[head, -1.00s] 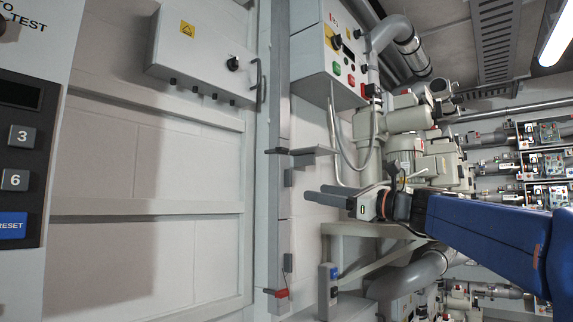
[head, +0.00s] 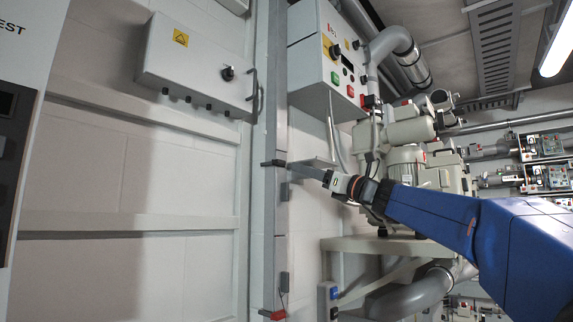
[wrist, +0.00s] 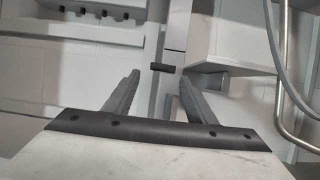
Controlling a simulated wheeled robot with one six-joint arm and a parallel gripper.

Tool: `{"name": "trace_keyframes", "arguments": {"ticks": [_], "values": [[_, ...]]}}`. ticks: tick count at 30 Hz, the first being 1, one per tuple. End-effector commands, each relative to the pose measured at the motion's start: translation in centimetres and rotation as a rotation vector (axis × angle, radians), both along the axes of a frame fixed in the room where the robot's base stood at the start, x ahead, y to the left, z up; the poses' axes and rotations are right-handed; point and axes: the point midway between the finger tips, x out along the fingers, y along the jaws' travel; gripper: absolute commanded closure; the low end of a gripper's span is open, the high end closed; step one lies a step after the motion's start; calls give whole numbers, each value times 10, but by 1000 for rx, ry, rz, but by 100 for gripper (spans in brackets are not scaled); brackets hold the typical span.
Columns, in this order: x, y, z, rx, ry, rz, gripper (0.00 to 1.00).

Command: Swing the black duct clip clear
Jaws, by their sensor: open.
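The black duct clip (head: 273,163) is a small dark bar across the tall grey duct (head: 270,215) in the head view. In the wrist view the clip (wrist: 162,67) lies sideways on the duct, ahead of my fingertips and roughly between them. My gripper (head: 294,169) is just right of the clip in the head view. In the wrist view my gripper (wrist: 158,80) is open, with both fingers apart and nothing between them. Whether a fingertip touches the clip I cannot tell.
A small grey shelf (wrist: 228,68) juts out right of the duct, close to my right finger. A red clip (head: 272,314) sits lower on the duct. A control box (head: 322,60) hangs above, and pump machinery (head: 407,160) stands to the right.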

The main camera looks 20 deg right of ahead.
Motion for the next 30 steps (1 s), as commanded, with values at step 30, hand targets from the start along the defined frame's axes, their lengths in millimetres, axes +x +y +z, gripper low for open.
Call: {"name": "trace_keyframes", "arguments": {"ticks": [30], "values": [[67,49,35,0,0,0,59]]}}
